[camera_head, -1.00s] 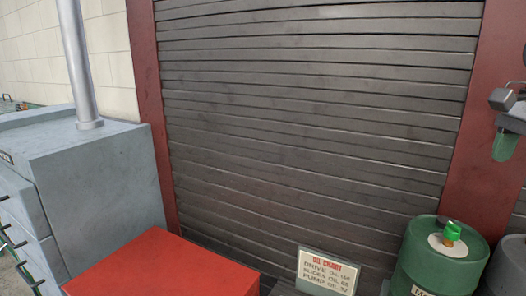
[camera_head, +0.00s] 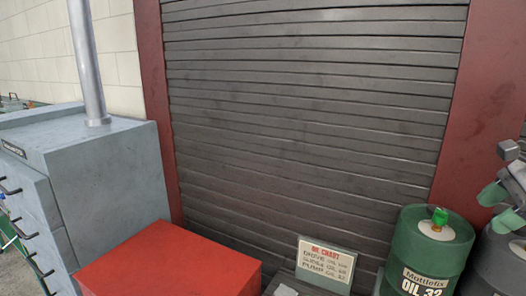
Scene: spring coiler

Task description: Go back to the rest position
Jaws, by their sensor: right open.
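My right gripper (camera_head: 492,208) shows at the right edge, partly cut off by the frame. Its two grey-green fingers stand apart with nothing between them. It is in front of a dark drum and just right of the green oil drum (camera_head: 428,262); I cannot tell if it touches either. My left gripper is not in view.
The green drum has a small green piece (camera_head: 439,216) on its lid. An oil chart sign (camera_head: 325,262) stands left of it. A red box (camera_head: 170,262) is at the front, a grey cabinet (camera_head: 108,180) at left. A dark shutter (camera_head: 310,110) closes the back.

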